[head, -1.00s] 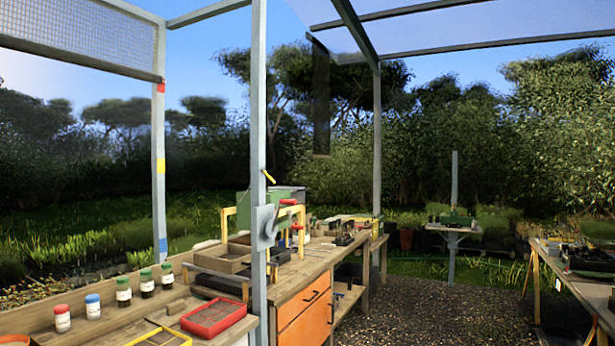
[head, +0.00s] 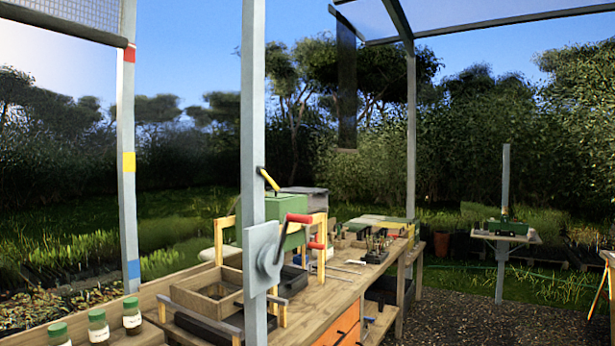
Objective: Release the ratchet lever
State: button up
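A short yellow lever (head: 268,179) sticks out of the near grey post (head: 252,120), tilted with its upper end to the left. I take it as the ratchet lever, but its mechanism is too small to read. Below it on the same post is a grey winch plate (head: 260,255) with a crank arm. The crank ends in a red handle (head: 299,218) pointing right. Another red grip (head: 316,245) shows just below and to the right. My gripper is not in view.
A wooden bench (head: 345,275) runs behind the post, with a wooden tray (head: 205,296), a yellow frame (head: 222,235) and green-capped jars (head: 97,326). A rolled mesh screen (head: 65,30) hangs upper left. Gravel floor (head: 460,315) lies open at right.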

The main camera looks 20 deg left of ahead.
aim_at(260, 169)
jog(key=u, duration=0.65)
jog(key=i, duration=1.4)
jog(key=z, duration=0.2)
jog(key=k, duration=1.4)
jog(key=u, duration=1.5)
jog(key=i, duration=0.7)
jog(key=u, duration=0.05)
